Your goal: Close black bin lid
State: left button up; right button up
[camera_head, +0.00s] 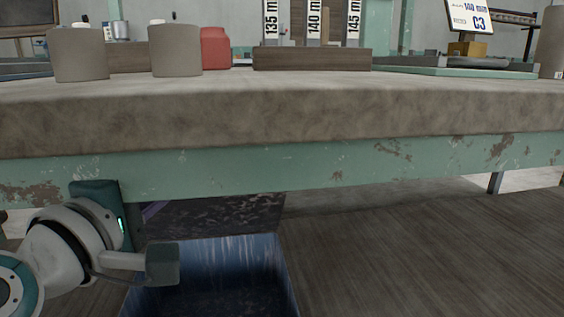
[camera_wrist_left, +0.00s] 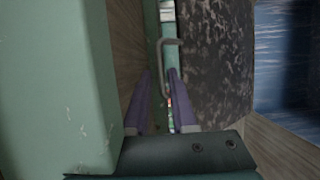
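The bin (camera_head: 240,258) stands on the floor below the table edge, open, with scuffed blue inner walls. Its dark, speckled lid (camera_head: 222,213) stands raised at the bin's far side. In the left wrist view the lid (camera_wrist_left: 218,60) is right of the fingers, with the blue bin interior (camera_wrist_left: 285,60) beyond it. A thin grey bent handle (camera_wrist_left: 168,42) shows beside the lid, near the fingertips. My left gripper (camera_head: 153,209) is partly hidden behind my wrist, beside the lid's left edge. Its purple fingers (camera_wrist_left: 159,74) are apart, with a gap between them. My right gripper is out of view.
The worktable (camera_head: 330,107) with its green apron (camera_head: 330,168) overhangs the bin and lies close to my left wrist. Grey clay cylinders (camera_head: 175,52), a red container (camera_head: 215,48) and a wooden block (camera_head: 312,58) stand on it. The floor (camera_head: 420,260) right of the bin is clear.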

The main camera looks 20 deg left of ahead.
aim_at(189, 164)
pick_arm(q)
jog(key=shift+w+a+b, duration=0.2)
jog(key=shift+w+b, duration=0.05)
jog(key=shift+w, duration=0.95)
jog(key=shift+w+a+b, duration=0.15)
jog(key=shift+w+b, duration=0.05)
jog(key=shift+w, duration=0.95)
grip_shut()
